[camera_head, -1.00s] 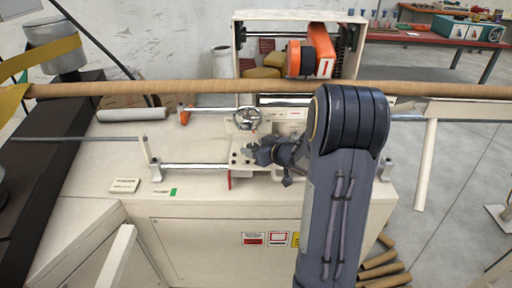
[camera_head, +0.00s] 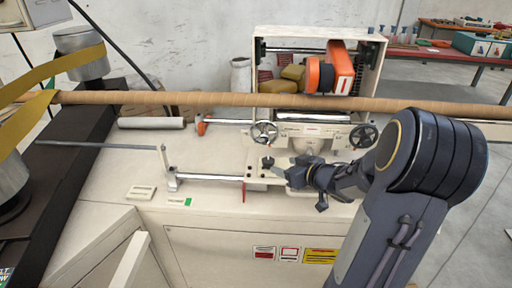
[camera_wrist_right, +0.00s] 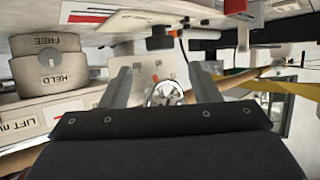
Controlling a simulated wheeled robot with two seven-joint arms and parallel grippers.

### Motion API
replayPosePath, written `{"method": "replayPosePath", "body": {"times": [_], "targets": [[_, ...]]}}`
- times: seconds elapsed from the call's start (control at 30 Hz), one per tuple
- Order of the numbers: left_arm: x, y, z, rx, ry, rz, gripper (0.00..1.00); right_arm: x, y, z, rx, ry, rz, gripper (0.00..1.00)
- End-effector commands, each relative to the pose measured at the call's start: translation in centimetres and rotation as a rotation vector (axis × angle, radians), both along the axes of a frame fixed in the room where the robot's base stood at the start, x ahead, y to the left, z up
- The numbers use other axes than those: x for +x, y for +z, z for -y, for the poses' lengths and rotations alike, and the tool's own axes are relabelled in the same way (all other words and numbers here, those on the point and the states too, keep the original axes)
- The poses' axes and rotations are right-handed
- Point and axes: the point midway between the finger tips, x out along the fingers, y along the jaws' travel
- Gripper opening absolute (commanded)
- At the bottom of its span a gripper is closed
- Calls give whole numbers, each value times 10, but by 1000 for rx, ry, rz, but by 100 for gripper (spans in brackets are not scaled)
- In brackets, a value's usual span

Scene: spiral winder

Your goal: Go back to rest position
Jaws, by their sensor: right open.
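My right gripper (camera_head: 297,177) reaches in from the right over the winder's bench top (camera_head: 225,160). It is in front of the left handwheel (camera_head: 265,133) and the carriage. In the right wrist view its two fingers (camera_wrist_right: 162,82) stand wide apart with nothing held between them. A handwheel (camera_wrist_right: 165,93) shows beyond the gap, partly hidden by the gripper body. My left gripper is in neither view.
A long brown tube (camera_head: 200,99) crosses above the bench. In the wrist view, a control marked FREE and HELD (camera_wrist_right: 50,65) is at the left. Open floor lies right of the machine.

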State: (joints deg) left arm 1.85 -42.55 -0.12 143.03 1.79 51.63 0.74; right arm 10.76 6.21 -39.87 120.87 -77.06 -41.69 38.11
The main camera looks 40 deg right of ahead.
Motion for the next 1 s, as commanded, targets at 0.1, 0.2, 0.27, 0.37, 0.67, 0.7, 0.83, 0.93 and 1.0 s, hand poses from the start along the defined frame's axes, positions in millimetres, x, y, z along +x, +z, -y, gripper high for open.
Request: {"method": "replayPosePath", "body": {"times": [0.1, 0.2, 0.27, 0.37, 0.67, 0.7, 0.83, 0.93, 1.0], "targets": [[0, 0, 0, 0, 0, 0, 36, 0, 0, 0, 0, 0, 0, 56], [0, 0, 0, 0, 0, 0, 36, 0, 1, 0, 0, -2, 1, 56], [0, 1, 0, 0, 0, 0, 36, 0, 4, 0, -1, -17, 3, 56], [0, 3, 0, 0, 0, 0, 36, -1, 18, 1, 1, -83, 9, 56], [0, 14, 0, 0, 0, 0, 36, -57, 51, -58, 170, -300, -189, 56], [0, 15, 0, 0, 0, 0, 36, -70, 50, -77, 204, -289, -243, 56], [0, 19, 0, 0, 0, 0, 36, -116, 46, -144, 301, -189, -420, 56], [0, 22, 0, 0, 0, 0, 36, -150, 43, -187, 346, -89, -531, 56], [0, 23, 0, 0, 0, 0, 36, -169, 42, -211, 365, -23, -591, 56]]}}
